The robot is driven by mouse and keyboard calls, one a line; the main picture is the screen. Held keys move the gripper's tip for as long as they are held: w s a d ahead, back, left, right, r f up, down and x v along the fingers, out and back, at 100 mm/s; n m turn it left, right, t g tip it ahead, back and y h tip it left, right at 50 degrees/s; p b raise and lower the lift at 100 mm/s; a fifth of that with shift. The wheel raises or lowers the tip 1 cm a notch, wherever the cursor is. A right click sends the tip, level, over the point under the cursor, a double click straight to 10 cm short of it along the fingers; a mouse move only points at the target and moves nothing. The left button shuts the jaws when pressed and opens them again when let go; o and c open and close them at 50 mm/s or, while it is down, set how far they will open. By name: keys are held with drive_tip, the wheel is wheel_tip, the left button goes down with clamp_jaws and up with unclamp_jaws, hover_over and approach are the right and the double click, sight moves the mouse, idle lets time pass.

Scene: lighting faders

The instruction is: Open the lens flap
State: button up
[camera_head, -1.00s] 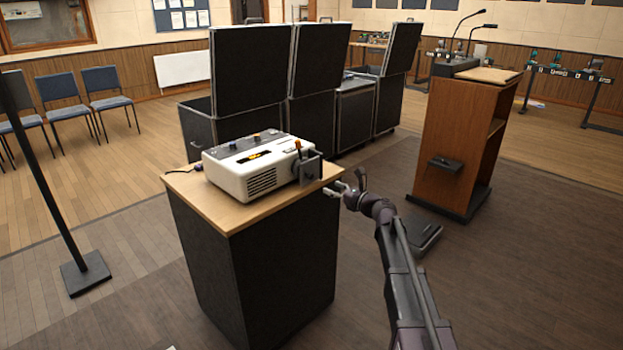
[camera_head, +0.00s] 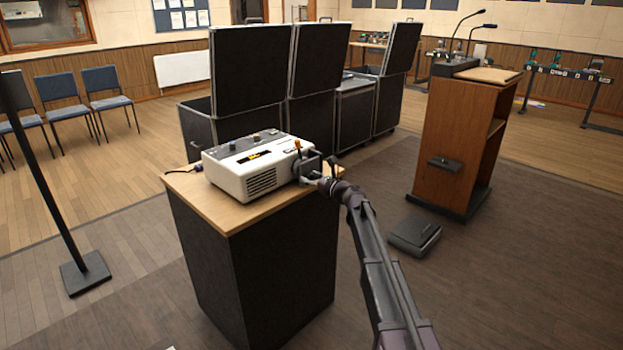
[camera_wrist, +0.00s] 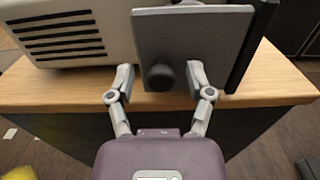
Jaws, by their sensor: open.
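The white projector (camera_head: 252,170) sits on the wooden top of a dark cabinet, with its vented side towards me. The lens flap (camera_head: 313,165) is a dark grey plate at its right end. In the wrist view the flap (camera_wrist: 195,40) fills the top centre and has a round black knob (camera_wrist: 160,77) near its lower left. My gripper (camera_head: 311,178) is at the flap in the head view. In the wrist view my gripper (camera_wrist: 160,76) is open, with one finger on each side of the knob. I cannot tell whether the fingers touch the knob.
Open dark cases (camera_head: 320,60) stand behind.

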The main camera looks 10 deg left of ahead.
clamp_jaws()
drive_tip(key=shift+d, duration=0.1)
drive_tip(key=shift+s+a, duration=0.1)
drive_tip(key=shift+a, duration=0.15)
drive_tip(key=shift+d, duration=0.2)
